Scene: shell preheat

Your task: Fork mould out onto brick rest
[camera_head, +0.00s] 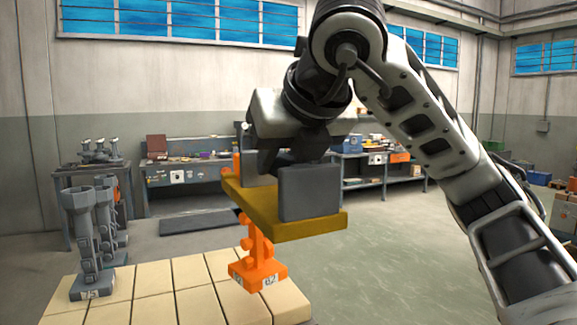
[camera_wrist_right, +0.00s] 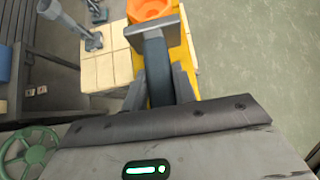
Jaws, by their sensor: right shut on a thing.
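My right gripper (camera_head: 280,178) is shut on the yellow fork (camera_head: 290,228), whose dark handle (camera_wrist_right: 157,72) shows between the fingers in the right wrist view. The orange mould (camera_head: 260,272), a stem on a numbered square foot, hangs upright at the fork; its cup (camera_wrist_right: 150,8) shows beyond the fork in the wrist view. Its foot appears over the right part of the cream brick rest (camera_head: 188,273); I cannot tell if it touches the bricks. The gripper and fork hide much of the mould's upper part. My left gripper is not in view.
Grey moulds (camera_head: 83,240) stand upright at the left of the brick rest, the front one numbered. The middle bricks are bare. Workbenches (camera_head: 185,173) line the back wall. A green handwheel (camera_wrist_right: 25,150) shows at the wrist view's lower left. Open floor lies right.

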